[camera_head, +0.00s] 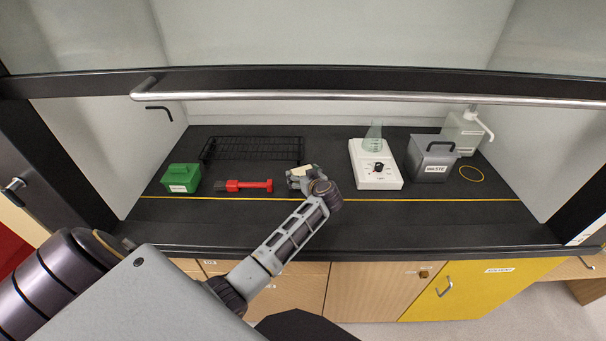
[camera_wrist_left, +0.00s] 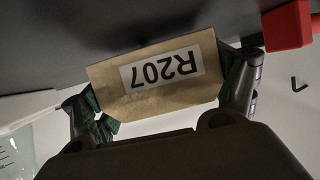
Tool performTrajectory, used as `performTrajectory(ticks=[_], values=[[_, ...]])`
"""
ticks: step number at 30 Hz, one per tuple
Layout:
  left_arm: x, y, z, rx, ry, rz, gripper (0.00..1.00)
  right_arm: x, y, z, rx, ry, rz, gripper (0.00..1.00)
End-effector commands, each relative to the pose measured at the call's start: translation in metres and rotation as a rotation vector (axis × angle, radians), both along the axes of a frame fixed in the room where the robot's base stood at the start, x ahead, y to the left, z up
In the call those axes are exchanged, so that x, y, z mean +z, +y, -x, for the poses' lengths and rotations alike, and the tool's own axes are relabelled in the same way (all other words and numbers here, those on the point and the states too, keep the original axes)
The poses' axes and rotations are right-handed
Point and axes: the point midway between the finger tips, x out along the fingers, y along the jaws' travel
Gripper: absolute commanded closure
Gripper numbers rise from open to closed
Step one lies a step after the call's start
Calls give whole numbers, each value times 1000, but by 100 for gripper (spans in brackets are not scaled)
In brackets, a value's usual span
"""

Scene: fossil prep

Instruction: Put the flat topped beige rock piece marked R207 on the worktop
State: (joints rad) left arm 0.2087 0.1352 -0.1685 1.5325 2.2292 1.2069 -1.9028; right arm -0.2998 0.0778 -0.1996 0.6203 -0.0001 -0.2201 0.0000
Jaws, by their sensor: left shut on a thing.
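The beige rock piece marked R207 (camera_wrist_left: 155,80) shows in the left wrist view, with its flat labelled face toward the camera and its label upside down. My left gripper (camera_wrist_left: 165,88) is shut on it, one finger at each end. In the head view the left gripper (camera_head: 303,178) is over the black worktop (camera_head: 350,215), and only a small beige part of the rock piece (camera_head: 300,171) shows there. I cannot tell whether the piece touches the worktop. My right gripper is not in view.
A red-handled tool (camera_head: 249,185) and a green box (camera_head: 181,178) lie left of the gripper, with a black wire rack (camera_head: 252,149) behind. A white device (camera_head: 376,165) bearing a flask (camera_head: 373,137) and a grey waste bin (camera_head: 431,158) stand right. The worktop's front strip is clear.

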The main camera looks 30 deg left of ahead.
Motion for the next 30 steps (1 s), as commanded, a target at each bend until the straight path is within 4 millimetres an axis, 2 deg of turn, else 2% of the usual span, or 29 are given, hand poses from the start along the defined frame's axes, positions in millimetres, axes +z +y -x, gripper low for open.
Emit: performTrajectory(ticks=[4, 5, 7, 22, 30], values=[[2, 0, -1, 0, -4, -2, 64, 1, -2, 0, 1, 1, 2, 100], [-1, 0, 0, 0, 0, 0, 9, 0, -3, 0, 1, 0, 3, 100], [-1, 0, 0, 0, 0, 0, 0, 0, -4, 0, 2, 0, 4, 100], [1, 0, 0, 0, 0, 0, 0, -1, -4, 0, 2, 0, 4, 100], [10, 0, 0, -1, -3, 1, 0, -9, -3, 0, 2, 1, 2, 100]])
